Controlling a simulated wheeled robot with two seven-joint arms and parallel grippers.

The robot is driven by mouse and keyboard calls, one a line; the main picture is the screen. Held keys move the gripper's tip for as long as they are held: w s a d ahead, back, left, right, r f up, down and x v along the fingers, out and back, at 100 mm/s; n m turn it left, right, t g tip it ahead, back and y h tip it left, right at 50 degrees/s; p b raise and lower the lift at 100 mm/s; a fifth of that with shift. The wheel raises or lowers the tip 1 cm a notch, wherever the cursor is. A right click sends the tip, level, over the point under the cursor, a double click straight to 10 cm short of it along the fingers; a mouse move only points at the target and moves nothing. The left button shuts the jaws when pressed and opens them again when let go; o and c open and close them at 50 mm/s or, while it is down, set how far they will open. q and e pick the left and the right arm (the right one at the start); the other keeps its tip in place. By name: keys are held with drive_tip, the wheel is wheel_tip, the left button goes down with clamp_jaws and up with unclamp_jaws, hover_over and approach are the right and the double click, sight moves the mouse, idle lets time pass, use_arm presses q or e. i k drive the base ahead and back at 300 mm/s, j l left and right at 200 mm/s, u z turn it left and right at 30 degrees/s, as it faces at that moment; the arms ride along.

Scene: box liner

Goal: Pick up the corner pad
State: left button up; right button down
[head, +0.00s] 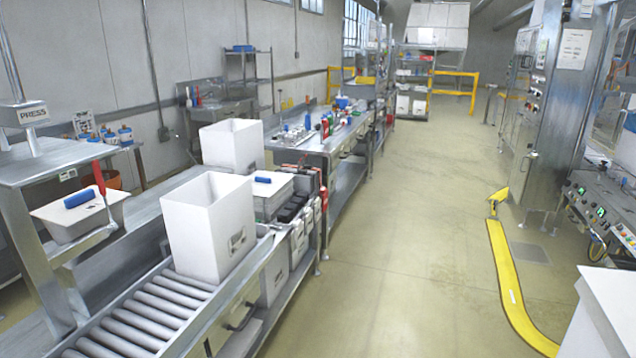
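I cannot make out for certain which thing is the corner pad. A tall open white box (208,236) stands upright on the roller conveyor (135,318) at the left. A second open white box (232,146) stands behind it. A lidded pale bin (80,216) with a blue piece (79,198) on top sits on the left metal bench. A similar bin (272,192) with a small blue piece (263,180) on top is right of the front box. The inside of the front box is mostly hidden. Neither of my grippers shows in the head view.
A workbench (318,142) with small tools and bottles runs behind the boxes. The floor (405,240) in the middle is clear. A yellow floor guard (508,280) and machine panels (608,205) line the right. A white object (607,305) fills the bottom right corner.

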sight(284, 213)
drive_tip(key=i+l+z, duration=0.15)
drive_tip(key=i+z, duration=0.15)
drive_tip(key=i, duration=0.7)
drive_tip(key=i+z, duration=0.3)
drive_tip(key=i, duration=0.65)
